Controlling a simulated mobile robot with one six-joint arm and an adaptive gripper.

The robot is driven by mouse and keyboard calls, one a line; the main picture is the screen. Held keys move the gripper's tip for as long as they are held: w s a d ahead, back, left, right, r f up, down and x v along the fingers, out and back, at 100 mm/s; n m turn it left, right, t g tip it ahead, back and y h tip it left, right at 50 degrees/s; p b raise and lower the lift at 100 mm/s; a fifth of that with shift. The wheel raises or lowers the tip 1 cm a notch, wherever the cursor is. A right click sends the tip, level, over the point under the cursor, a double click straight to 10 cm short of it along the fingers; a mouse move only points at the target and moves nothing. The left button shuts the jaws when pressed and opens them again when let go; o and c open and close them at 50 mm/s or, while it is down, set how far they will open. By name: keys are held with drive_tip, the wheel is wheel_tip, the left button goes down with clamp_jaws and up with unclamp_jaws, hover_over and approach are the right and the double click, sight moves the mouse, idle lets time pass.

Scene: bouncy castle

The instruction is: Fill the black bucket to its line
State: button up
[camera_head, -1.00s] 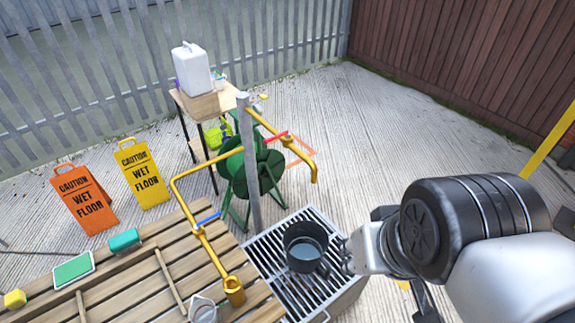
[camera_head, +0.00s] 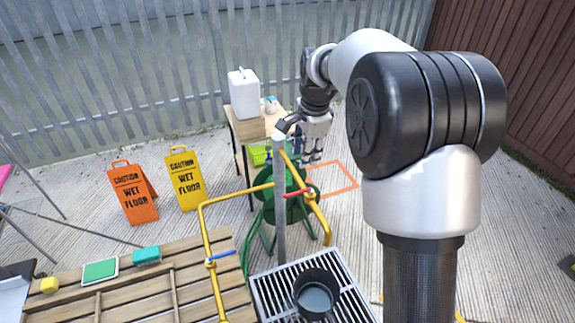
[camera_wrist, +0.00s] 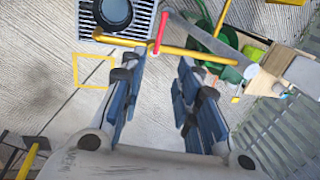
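The black bucket (camera_head: 316,293) stands upright on the metal grate, with grey-blue liquid inside; it also shows in the wrist view (camera_wrist: 112,12). I cannot make out its line. A yellow pipe (camera_head: 314,212) on the grey post (camera_head: 279,200) carries a red lever (camera_head: 297,194) and ends in a downward spout near the bucket. The red lever also shows in the wrist view (camera_wrist: 161,33). No running stream is visible. My gripper (camera_head: 314,155) is raised behind the post, away from the bucket. In the wrist view its fingers (camera_wrist: 155,72) are apart with nothing between them, short of the lever.
A second yellow pipe with a blue lever (camera_head: 220,256) runs over the wooden slatted table (camera_head: 150,285). A green hose reel (camera_head: 285,205) stands behind the post. A small table (camera_head: 250,127) holds a white canister (camera_head: 244,94). Orange and yellow signs (camera_head: 185,180) stand left.

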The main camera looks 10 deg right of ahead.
sight(298, 192)
drive_tip(key=w+f, duration=0.1)
drive_tip(key=f, duration=0.4)
drive_tip(key=w+f+b, duration=0.1)
drive_tip(key=f, duration=0.5)
drive_tip(key=w+f+b, duration=0.1)
drive_tip(key=f, duration=0.5)
drive_tip(key=shift+w+a+f, duration=0.1)
drive_tip(key=shift+w+a, duration=0.1)
drive_tip(key=shift+a, duration=0.2)
drive_tip(key=shift+c, duration=0.2)
clamp_jaws()
